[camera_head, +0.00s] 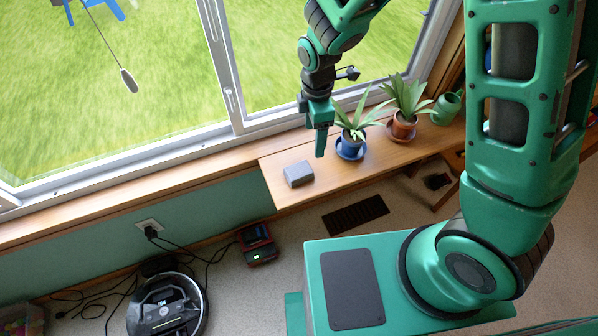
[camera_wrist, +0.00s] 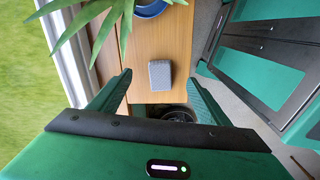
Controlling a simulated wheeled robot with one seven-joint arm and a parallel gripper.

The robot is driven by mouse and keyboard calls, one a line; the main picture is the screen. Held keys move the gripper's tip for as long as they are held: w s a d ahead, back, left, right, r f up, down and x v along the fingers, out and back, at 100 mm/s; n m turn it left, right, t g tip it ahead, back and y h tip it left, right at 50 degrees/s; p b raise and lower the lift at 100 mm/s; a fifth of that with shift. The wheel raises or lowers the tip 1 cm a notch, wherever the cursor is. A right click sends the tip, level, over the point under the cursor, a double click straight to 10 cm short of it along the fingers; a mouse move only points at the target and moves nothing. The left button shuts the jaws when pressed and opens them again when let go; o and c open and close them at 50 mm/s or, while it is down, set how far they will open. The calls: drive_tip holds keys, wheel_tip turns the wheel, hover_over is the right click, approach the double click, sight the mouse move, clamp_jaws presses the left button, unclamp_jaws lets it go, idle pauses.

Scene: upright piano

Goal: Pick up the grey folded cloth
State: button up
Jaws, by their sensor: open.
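The grey folded cloth (camera_head: 298,174) is a small grey block-like bundle lying on the wooden shelf (camera_head: 280,190) under the window, near the shelf's left end. In the wrist view the cloth (camera_wrist: 160,75) shows ahead of and between my two fingers, with bare wood around it. My gripper (camera_head: 320,148) hangs above the shelf, to the right of the cloth and higher than it. In the wrist view my gripper (camera_wrist: 158,92) is open, with its green fingers spread apart and nothing between them. The fingers do not touch the cloth.
A plant in a pot on a blue saucer (camera_head: 350,150) stands just right of my gripper. A second potted plant (camera_head: 404,125) and a green watering can (camera_head: 446,108) stand farther right. The window frame (camera_head: 160,140) runs behind the shelf. A robot vacuum (camera_head: 166,305) sits on the floor.

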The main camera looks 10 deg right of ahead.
drive_tip(key=s+a+f+n, duration=0.1)
drive_tip(key=a+f+n, duration=0.2)
drive_tip(key=a+f, duration=0.15)
hover_over(300, 170)
drive_tip(key=f, duration=0.3)
drive_tip(key=shift+w+a+f, duration=0.1)
drive_tip(key=shift+a+f, duration=0.15)
drive_tip(key=shift+d+f, duration=0.15)
drive_tip(key=shift+f, duration=1.4)
drive_tip(key=shift+d+f, duration=0.15)
drive_tip(key=shift+f, duration=1.4)
drive_tip(key=c, duration=1.1)
